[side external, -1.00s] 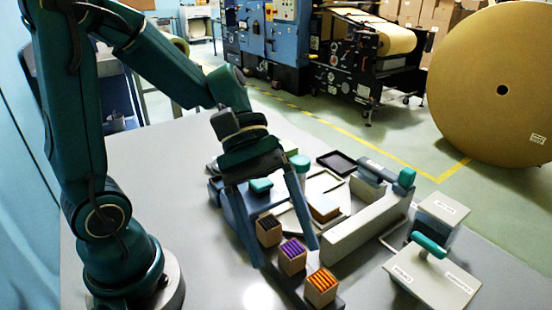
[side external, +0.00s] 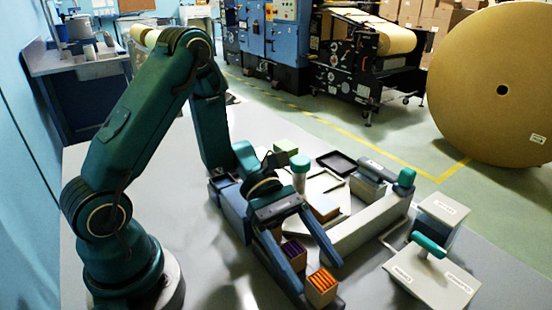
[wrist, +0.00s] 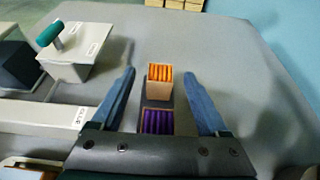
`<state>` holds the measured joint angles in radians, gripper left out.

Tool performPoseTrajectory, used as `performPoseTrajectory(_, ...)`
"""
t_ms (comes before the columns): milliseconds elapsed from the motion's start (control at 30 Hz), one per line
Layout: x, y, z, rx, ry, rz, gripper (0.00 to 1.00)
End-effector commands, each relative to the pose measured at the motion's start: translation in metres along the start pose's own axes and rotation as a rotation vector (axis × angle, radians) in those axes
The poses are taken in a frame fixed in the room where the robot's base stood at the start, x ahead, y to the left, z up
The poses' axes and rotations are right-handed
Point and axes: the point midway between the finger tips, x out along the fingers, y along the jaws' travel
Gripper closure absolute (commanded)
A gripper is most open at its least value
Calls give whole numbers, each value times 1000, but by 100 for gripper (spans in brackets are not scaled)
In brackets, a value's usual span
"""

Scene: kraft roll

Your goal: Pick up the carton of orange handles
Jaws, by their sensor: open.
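The carton of orange handles (side external: 320,292) is a small tan open-topped box with orange sticks, standing upright at the near end of a dark strip. It also shows in the wrist view (wrist: 159,82). My gripper (side external: 318,279) is open and empty, reaching out low and tilted. In the wrist view its fingers (wrist: 160,74) lie to the left and right of the orange carton, with a gap on each side. A carton of purple handles (wrist: 157,121) stands just behind the orange one, nearer my gripper's body; in the side view (side external: 293,250) it is partly covered.
A grey two-level stand with a teal handle (side external: 430,244) is to the right. A long grey block (side external: 365,226), a teal-capped cylinder (side external: 300,176) and a black tray (side external: 336,161) are farther back. The table beyond the orange carton is clear in the wrist view.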

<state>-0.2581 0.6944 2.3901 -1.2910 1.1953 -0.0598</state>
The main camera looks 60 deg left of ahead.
Motion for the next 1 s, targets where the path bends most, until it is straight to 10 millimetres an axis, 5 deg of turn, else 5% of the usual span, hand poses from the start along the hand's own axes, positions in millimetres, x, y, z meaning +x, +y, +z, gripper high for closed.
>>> performPoseTrajectory(500,15,-1,0,0,2,0,22)
performPoseTrajectory(700,15,0,0,1,2,0,99)
performPoseTrajectory(1000,15,0,0,1,2,0,100)
